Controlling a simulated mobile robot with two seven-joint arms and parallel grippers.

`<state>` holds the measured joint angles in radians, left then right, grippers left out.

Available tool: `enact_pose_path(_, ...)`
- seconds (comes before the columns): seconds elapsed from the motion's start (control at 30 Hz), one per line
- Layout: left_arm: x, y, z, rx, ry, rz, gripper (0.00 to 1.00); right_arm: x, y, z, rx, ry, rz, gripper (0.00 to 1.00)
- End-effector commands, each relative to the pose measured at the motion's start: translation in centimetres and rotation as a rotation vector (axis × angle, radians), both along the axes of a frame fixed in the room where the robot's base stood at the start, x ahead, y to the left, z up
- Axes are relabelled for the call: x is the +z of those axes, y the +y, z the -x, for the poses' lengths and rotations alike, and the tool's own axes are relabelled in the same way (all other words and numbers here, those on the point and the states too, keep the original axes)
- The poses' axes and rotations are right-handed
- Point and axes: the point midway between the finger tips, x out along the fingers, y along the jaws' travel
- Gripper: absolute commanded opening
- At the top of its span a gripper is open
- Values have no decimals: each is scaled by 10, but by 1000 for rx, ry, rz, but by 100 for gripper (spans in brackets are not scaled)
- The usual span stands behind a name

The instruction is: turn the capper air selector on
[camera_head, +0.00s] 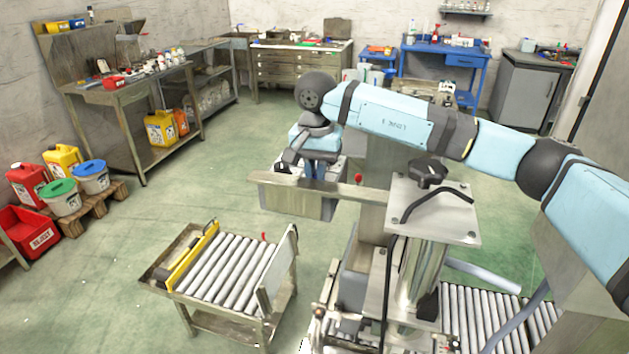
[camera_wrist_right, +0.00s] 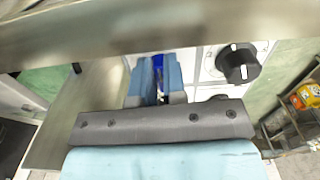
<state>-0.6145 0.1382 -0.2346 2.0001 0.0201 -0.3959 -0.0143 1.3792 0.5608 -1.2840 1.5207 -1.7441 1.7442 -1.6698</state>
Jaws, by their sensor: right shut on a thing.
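My right gripper (camera_head: 313,172) reaches down behind the steel bar of the capping machine in the head view, at a pale box (camera_head: 290,203). In the right wrist view its two light-blue fingers (camera_wrist_right: 156,80) are closed on a narrow dark-blue part (camera_wrist_right: 158,66), seemingly the selector's handle, on a white panel. The fingers hide most of it, so I cannot tell which way it points. A black round knob with a white pointer mark (camera_wrist_right: 238,62) sits on the same panel to the right, apart from the fingers. My left gripper is not in view.
A steel bar (camera_head: 325,190) crosses close to my gripper and across the top of the wrist view (camera_wrist_right: 130,35). The capper's top plate (camera_head: 455,215) carries a black hand knob (camera_head: 427,173). A roller conveyor (camera_head: 225,270) stands at lower left.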

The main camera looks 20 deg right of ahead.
Motion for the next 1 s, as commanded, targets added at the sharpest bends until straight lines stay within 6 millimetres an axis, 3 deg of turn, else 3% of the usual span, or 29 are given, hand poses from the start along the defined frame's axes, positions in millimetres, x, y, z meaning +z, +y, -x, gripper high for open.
enact_pose_path(0.5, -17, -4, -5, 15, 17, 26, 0, -1, -4, 1, 389, -2, 1, 0)
enact_pose_path(1.0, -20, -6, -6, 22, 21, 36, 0, 1, -5, 1, 495, -1, 0, 0)
